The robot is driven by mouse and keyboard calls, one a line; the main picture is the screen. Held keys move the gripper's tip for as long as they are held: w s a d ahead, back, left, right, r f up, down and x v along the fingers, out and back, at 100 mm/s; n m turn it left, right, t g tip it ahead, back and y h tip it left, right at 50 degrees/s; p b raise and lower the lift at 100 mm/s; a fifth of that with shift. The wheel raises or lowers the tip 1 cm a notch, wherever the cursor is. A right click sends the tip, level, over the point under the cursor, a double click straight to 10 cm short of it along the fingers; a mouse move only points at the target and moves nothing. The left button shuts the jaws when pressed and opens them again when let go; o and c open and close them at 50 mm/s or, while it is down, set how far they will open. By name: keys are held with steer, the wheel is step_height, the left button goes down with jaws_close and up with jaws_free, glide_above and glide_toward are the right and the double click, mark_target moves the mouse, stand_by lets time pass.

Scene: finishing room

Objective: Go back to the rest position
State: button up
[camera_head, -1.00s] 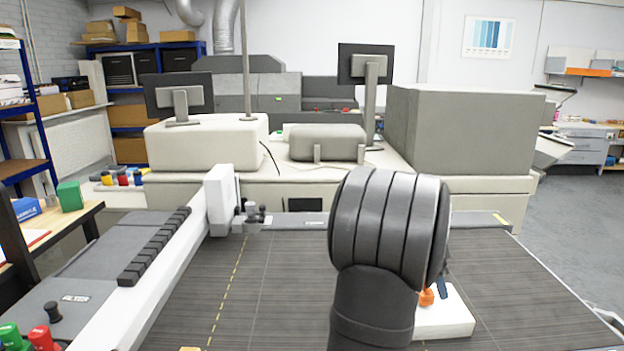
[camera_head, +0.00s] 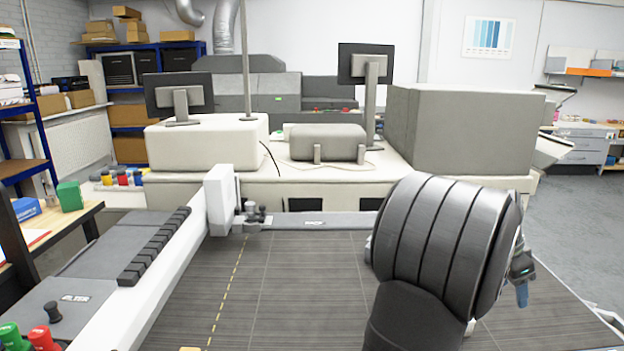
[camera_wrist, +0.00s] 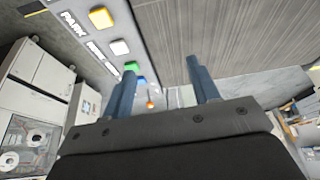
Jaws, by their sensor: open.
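My gripper (camera_head: 521,290) shows at the right in the head view, beyond my dark, ribbed arm, above the right side of the grey ribbed table. Only a bluish fingertip and part of its dark body show there. In the wrist view my gripper (camera_wrist: 163,80) has its two blue fingers spread apart, with nothing between them. The wrist view is steeply tilted.
The ribbed table (camera_head: 290,285) is clear left of my arm. A white rail (camera_head: 170,270) runs along its left side. Wrist view: a panel with coloured buttons (camera_wrist: 119,47) lies beyond the fingers, beside a white cabinet (camera_wrist: 40,72).

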steer(key=s+d+f, duration=0.1)
steer(key=d+f, duration=0.1)
steer(key=d, duration=0.5)
steer(key=s+d+f, duration=0.2)
steer(key=d, duration=0.5)
steer(key=shift+n, duration=0.3)
steer(key=w+a+f, duration=0.1)
steer(key=w+f, duration=0.1)
steer(key=w, duration=0.1)
steer(key=w+f, duration=0.2)
steer(key=w, duration=0.2)
steer(key=w+a+f, duration=0.1)
steer(key=w+f, duration=0.2)
steer(key=shift+w+a+f, duration=0.1)
steer(key=shift+w+a, duration=0.2)
steer(key=shift+w, duration=0.05)
steer(key=shift+w+f, duration=0.1)
steer(key=shift+f, duration=0.25)
steer(key=shift+r, duration=0.2)
steer(key=s+d+r, duration=0.2)
steer(key=s+r, duration=0.6)
steer(key=s, duration=0.3)
steer(key=w+a+r, duration=0.1)
steer(key=a, duration=0.5)
steer(key=shift+w+r, duration=0.35)
steer(key=shift+w, duration=0.05)
steer(key=shift+d, duration=0.1)
